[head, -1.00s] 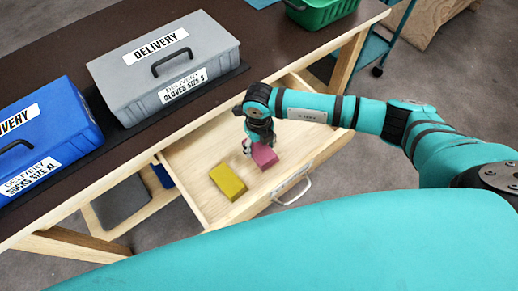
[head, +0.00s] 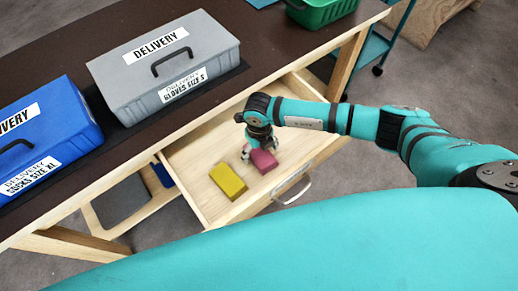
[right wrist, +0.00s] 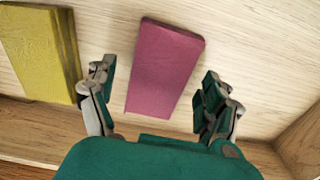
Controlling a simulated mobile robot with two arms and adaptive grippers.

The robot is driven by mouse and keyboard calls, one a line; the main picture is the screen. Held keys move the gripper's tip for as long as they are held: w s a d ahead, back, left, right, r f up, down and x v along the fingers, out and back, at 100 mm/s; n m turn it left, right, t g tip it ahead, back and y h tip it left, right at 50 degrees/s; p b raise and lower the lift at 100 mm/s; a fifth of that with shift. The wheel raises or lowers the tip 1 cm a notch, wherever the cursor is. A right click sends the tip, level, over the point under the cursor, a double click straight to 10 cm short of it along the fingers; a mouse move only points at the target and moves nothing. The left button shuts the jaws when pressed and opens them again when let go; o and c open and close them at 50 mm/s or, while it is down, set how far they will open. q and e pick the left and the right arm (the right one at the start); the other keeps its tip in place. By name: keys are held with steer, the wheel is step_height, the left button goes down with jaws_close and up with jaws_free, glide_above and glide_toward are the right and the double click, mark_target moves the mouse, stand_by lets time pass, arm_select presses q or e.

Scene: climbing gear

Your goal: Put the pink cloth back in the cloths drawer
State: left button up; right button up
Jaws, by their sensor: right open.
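The pink cloth (head: 264,161) is a folded block lying in the open wooden drawer (head: 222,148). In the right wrist view, the pink cloth (right wrist: 165,68) lies flat on the drawer floor between my spread fingers. My right gripper (head: 256,156) is open over the cloth in the head view, and its fingers (right wrist: 160,98) stand on either side of it in the wrist view, with a gap on each side. A yellow cloth (head: 228,181) lies beside it in the same drawer. My left gripper is not in view.
The dark table top above the drawer (head: 90,58) carries a grey delivery box (head: 205,65), a blue delivery box (head: 62,133) and a green bin (head: 320,12). The right part of the drawer floor is bare.

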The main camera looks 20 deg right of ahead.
mark_target(258, 152)
steer(key=shift+r, duration=0.1)
step_height(258, 152, up, 17)
steer(key=b, duration=0.2)
steer(key=shift+r, duration=0.15)
steer(key=shift+w, duration=0.1)
